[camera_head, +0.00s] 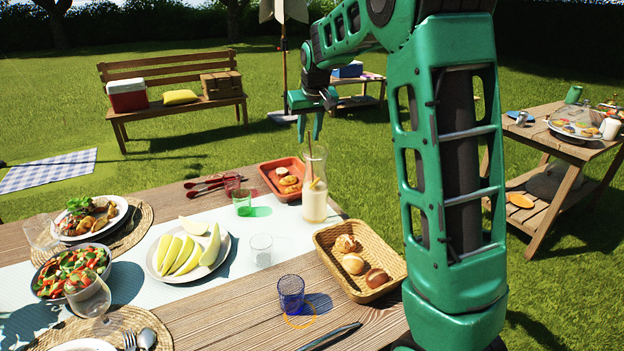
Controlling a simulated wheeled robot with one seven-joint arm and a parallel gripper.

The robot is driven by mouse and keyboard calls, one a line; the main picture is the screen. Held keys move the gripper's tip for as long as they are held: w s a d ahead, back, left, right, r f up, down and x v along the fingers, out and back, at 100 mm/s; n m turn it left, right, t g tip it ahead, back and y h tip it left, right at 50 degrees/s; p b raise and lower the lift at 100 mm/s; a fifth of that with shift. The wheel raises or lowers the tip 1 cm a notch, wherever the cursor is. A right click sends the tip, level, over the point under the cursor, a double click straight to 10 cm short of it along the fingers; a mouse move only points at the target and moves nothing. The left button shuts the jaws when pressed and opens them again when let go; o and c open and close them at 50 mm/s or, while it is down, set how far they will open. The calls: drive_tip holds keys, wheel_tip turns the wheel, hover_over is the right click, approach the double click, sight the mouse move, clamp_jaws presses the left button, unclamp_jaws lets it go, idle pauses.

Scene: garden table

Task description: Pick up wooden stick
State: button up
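A thin wooden stick (309,163) stands slightly tilted in a glass carafe (314,207) that holds a pale drink. The stick's upper part shows through the carafe's neck and seems to reach a little above it. My gripper (309,138) points down in the air, in line with the top of the stick in this view. Its two fingers are apart with nothing visible between them. I cannot tell the exact gap in depth between the fingertips and the stick.
A red tray (265,171) of pastries and a bread basket (323,237) flank the carafe. A green glass (242,203), a clear glass (261,250) and a blue glass (291,290) stand nearby. A melon plate (157,274) lies left. My arm hides the table's right side.

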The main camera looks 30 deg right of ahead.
drive_tip(key=shift+c, duration=0.3)
clamp_jaws()
drive_tip(key=shift+r, duration=0.1)
wheel_tip(320, 180, up, 28)
idle(0.4)
idle(0.4)
